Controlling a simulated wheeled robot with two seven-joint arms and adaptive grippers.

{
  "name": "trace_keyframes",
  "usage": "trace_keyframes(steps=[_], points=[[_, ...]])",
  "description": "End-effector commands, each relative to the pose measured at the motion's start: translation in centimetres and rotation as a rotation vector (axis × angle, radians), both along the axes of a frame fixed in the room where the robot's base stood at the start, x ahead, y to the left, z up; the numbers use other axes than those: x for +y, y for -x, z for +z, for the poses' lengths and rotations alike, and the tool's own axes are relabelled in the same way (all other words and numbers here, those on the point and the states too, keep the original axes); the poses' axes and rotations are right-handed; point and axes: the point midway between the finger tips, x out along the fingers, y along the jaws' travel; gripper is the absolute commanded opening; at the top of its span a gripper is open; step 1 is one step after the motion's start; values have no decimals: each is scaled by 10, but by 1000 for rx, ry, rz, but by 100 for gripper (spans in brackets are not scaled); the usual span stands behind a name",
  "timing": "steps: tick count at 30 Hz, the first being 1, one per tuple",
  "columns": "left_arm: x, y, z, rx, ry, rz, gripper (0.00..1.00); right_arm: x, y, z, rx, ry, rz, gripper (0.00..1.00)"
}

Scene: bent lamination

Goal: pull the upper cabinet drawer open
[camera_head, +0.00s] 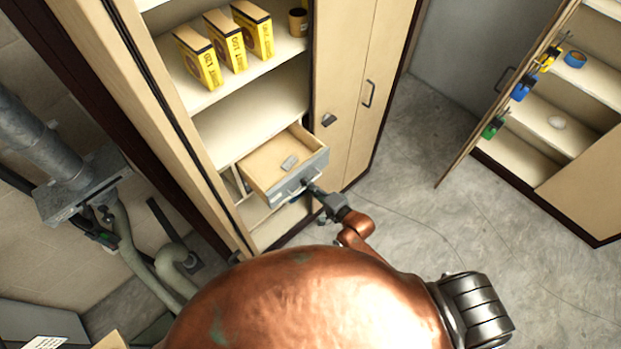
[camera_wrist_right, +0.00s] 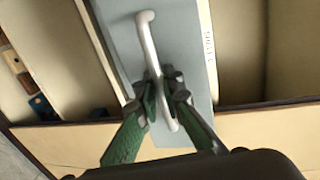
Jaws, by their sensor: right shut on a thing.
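The upper cabinet drawer (camera_head: 272,170) is pulled partway out of the tall cabinet, and its inside shows in the head view. The drawer has a grey front (camera_head: 297,183), which also shows in the right wrist view (camera_wrist_right: 186,60), with a pale bar handle (camera_wrist_right: 149,45). My right gripper (camera_head: 312,187) is at the drawer front. In the right wrist view its green-sided fingers (camera_wrist_right: 163,95) are shut around the handle's middle. My left gripper is not in view.
Yellow boxes (camera_head: 225,45) and a dark cup (camera_head: 298,22) stand on the shelf above the drawer. A closed cabinet door (camera_head: 370,95) is right of the drawer. Another cabinet (camera_head: 575,165) with an open door stands at the right. The concrete floor (camera_head: 430,200) between is clear.

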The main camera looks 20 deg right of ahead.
Motion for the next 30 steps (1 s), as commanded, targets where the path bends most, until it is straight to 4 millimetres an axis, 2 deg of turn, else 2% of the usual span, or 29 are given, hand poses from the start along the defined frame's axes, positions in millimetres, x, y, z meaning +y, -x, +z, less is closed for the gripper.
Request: trace_keyframes(steps=[6, 12, 13, 16, 25, 30], points=[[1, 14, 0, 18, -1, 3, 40, 1, 2, -1, 1, 1, 4, 0], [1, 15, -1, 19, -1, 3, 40, 0, 3, -1, 1, 0, 3, 0], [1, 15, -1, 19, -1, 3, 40, 0, 2, -1, 1, 0, 3, 9], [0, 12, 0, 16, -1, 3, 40, 0, 2, -1, 1, 0, 3, 15], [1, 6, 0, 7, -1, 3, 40, -1, 4, 0, 1, 0, 2, 15], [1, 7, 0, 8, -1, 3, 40, -10, 21, 3, 2, 0, 2, 15]])
